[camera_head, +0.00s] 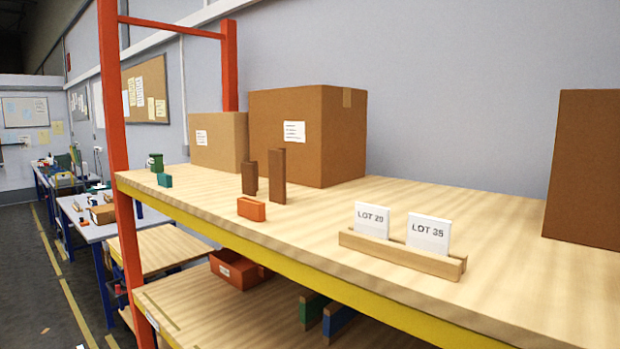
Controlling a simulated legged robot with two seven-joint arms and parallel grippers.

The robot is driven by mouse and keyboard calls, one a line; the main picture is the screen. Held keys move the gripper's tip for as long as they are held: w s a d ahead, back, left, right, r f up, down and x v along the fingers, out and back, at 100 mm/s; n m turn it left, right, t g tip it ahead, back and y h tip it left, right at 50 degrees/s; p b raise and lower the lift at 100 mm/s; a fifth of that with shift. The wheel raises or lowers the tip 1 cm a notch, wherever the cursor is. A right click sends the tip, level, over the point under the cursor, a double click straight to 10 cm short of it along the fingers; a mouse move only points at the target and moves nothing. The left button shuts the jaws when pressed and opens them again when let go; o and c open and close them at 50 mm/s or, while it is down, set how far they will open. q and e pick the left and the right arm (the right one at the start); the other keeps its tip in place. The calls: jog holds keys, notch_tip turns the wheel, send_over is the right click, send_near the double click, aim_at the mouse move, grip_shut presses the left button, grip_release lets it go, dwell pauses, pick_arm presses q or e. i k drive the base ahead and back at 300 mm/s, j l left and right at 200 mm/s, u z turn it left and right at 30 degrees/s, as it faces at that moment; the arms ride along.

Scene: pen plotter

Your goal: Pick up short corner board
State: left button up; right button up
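Two brown upright boards stand close together on the top shelf (330,222), left of the middle. The shorter one (249,178) is on the left, and the taller one (278,176) is just right of it. The short one appears to be the short corner board. Both stand upright behind a small orange block (251,209). Their lower parts are visible. Neither of my grippers is in view.
Cardboard boxes (308,140) stand behind the boards, another (590,170) at the far right. A wooden holder (400,254) with LOT 29 and LOT 35 cards is front right. A red post (117,150) bounds the left. Teal and green items sit left.

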aim_at(249, 169)
jog(key=i+j+z, duration=0.1)
jog(key=j+z, duration=1.25)
